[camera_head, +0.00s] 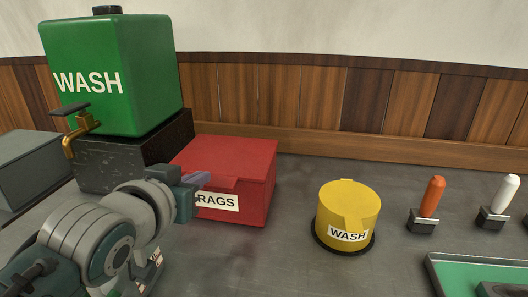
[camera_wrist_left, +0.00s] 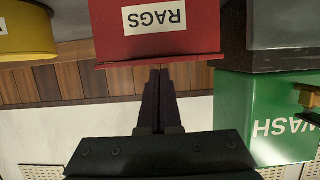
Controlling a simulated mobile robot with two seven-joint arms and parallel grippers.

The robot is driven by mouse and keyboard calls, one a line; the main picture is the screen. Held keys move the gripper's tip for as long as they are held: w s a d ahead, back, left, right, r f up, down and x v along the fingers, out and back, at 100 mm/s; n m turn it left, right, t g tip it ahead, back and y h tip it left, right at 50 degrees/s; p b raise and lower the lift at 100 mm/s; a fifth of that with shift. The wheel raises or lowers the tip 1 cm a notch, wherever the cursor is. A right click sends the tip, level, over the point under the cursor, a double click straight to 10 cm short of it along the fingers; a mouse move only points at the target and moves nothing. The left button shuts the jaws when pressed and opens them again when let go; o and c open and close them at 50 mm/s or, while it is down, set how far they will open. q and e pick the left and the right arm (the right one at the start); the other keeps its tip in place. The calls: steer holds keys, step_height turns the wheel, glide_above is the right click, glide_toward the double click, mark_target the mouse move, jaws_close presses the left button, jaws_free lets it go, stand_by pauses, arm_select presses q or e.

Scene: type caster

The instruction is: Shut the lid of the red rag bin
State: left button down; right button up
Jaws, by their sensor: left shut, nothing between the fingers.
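The red rag bin (camera_head: 254,203) stands on the dark counter, with a white RAGS label on its front. Its red lid (camera_head: 232,156) looks flat across the top, with a tab at the front edge; I see no clear gap under it. My left gripper (camera_head: 203,180) is shut and empty, at the front left of the bin by the lid's edge, covering part of the front. In the left wrist view, upside down, the shut fingers (camera_wrist_left: 159,74) end at the lid's rim (camera_wrist_left: 165,60), above the bin's front (camera_wrist_left: 205,25). I cannot tell whether they touch. My right gripper is not in view.
A green WASH tank (camera_head: 145,80) with a brass tap sits on a black block (camera_head: 103,165) left of the bin. A yellow WASH can (camera_head: 349,205) stands to the right. Orange- and white-handled tools (camera_head: 431,197) and a green tray (camera_head: 470,270) are farther right. Counter between bin and can is clear.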

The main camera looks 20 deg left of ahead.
arm_select(q)
step_height(320, 180, up, 5)
steer(key=p, duration=0.3)
steer(key=s+d+m+g+h+p, duration=0.2)
steer(key=s+d+g, duration=0.3)
steer(key=s, duration=0.8)
steer(key=s+d+m+g+h+p, duration=0.1)
steer(key=s+d+m+g+p, duration=0.25)
steer(key=s, duration=0.95)
step_height(320, 180, up, 37)
steer(key=g+p, duration=0.1)
steer(key=p, duration=3.5)
steer(key=shift+w+d+n, duration=0.15)
steer(key=shift+d+n, duration=0.15)
steer(key=shift+n, duration=0.15)
steer(key=shift+g, duration=0.25)
